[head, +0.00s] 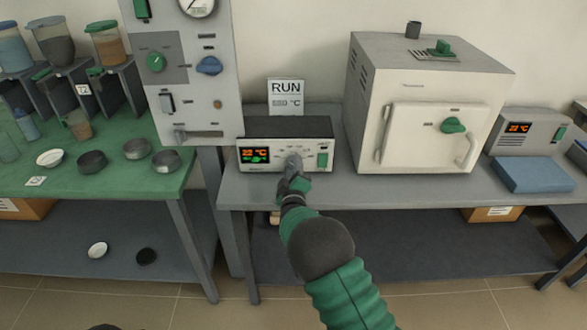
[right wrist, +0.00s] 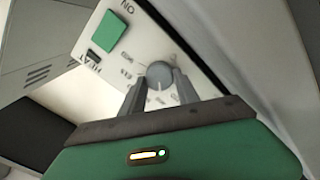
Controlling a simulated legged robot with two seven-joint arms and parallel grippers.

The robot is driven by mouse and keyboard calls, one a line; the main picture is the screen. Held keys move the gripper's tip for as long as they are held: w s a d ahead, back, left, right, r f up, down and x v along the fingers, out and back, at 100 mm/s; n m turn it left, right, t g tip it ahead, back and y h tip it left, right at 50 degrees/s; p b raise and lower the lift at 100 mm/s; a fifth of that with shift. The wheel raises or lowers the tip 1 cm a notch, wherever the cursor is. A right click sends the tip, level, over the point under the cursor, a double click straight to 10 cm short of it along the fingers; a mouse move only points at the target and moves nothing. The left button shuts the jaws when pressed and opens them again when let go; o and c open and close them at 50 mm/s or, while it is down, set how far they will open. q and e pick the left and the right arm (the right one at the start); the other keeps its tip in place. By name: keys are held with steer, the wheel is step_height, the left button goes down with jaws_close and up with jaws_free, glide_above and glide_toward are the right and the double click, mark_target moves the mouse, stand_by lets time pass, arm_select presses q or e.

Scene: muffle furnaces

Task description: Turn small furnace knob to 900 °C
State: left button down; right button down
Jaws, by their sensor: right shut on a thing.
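The controller box (head: 286,127) stands on the grey bench, with a pale front panel. Its display (head: 254,155) shows an orange line that looks like 22 °C and a green line too small to read. The grey round knob (head: 293,158) sits mid-panel, partly hidden by my right gripper (head: 293,176). In the right wrist view, the knob (right wrist: 160,74) lies between the two fingertips of my right gripper (right wrist: 158,82), which is shut on it. The panel's scale marks are too blurred to read. My left gripper is out of view.
A green switch (head: 323,160) is right of the knob. A RUN card (head: 286,90) stands behind the box, its temperature unclear. The pale furnace (head: 425,110) stands to the right, beside another controller (head: 527,130) and a blue block (head: 533,174). A grey cabinet (head: 190,90) is left.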

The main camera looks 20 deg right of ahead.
steer(key=shift+d+f, duration=0.15)
steer(key=shift+f, duration=0.25)
